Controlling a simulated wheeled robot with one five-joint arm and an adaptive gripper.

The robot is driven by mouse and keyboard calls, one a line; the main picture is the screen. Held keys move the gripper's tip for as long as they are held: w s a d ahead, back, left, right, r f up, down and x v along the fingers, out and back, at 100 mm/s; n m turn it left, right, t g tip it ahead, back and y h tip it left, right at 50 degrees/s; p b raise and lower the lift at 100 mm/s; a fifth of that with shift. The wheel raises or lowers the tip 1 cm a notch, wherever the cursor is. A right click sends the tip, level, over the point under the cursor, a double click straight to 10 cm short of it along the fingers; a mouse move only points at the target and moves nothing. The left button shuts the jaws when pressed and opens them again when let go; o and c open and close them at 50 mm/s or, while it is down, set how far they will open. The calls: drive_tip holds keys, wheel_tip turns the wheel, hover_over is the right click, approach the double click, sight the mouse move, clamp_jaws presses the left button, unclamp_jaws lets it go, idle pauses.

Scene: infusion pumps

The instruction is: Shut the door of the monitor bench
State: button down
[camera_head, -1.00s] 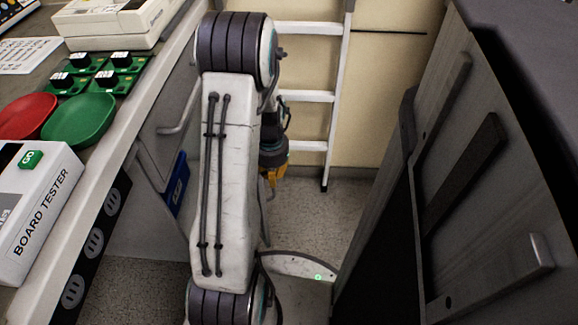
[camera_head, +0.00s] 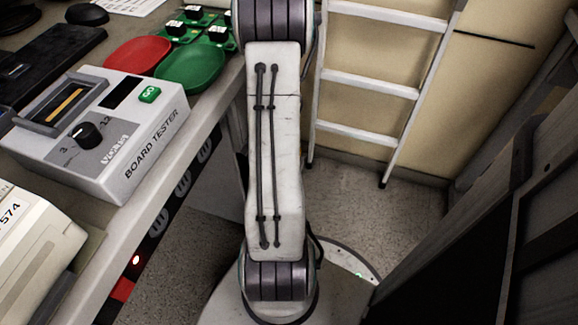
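A grey bench or cabinet (camera_head: 490,165) fills the right side of the view, with a dark area (camera_head: 430,270) low on its near side. I cannot tell for sure that this is the monitor bench, nor how far its door stands open. My arm stands upright in the middle of the view. My gripper is hidden behind the arm or out of frame, so its fingers do not show.
A white ladder (camera_head: 368,84) leans at the back wall. Speckled floor (camera_head: 350,205) is clear between ladder and grey furniture.

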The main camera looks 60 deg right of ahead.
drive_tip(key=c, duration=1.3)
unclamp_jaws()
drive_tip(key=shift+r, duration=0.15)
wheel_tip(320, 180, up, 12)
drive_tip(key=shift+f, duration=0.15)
